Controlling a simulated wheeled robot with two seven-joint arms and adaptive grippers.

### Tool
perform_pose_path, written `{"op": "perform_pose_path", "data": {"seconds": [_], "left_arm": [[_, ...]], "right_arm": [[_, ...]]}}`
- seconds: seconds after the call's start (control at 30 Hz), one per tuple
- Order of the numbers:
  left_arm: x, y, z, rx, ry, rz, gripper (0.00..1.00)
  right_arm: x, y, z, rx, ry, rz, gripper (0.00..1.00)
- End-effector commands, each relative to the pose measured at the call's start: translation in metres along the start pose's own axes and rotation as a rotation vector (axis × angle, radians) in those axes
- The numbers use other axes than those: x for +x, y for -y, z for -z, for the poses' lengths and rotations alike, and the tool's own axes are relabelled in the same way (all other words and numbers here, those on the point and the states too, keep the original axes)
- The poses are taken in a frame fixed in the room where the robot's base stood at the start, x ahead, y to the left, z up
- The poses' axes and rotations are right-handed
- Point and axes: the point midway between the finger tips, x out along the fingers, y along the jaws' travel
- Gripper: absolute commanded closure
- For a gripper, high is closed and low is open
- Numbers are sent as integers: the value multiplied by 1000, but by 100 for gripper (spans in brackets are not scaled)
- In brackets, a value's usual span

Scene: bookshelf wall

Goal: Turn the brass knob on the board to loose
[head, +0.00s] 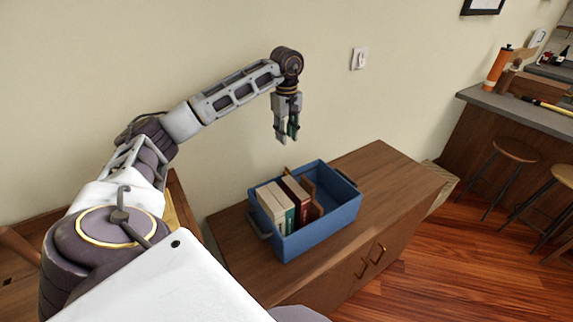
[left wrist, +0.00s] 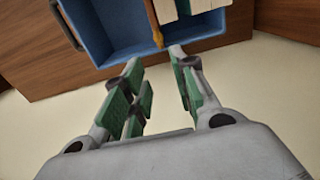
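A blue bin (head: 325,222) stands on the wooden cabinet and holds several upright books (head: 275,207). A brown board (head: 313,199) stands in the bin beside the books. A small brass knob (head: 287,170) shows near the bin's back wall. In the left wrist view the knob (left wrist: 158,40) is at the end of a thin brown board edge (left wrist: 151,14). Its turn setting cannot be read. My left gripper (head: 287,138) points down above and behind the bin, apart from the knob. Its green-padded fingers (left wrist: 155,62) are open and empty. My right gripper is not in view.
The cabinet top (head: 375,165) is bare to the right of the bin. The wall (head: 220,50), with a light switch (head: 359,58), is close behind my left arm. A counter (head: 520,110) and stools (head: 516,149) stand far right.

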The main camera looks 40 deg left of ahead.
Motion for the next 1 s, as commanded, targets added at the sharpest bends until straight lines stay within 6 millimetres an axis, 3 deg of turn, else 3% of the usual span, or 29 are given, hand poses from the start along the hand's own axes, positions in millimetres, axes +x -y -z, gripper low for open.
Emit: {"op": "perform_pose_path", "data": {"seconds": [0.47,1.0], "left_arm": [[11,0,0,-1,1,3,72],[70,1,0,-1,1,3,72]], "right_arm": [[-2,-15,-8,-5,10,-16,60],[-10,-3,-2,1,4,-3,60]]}}
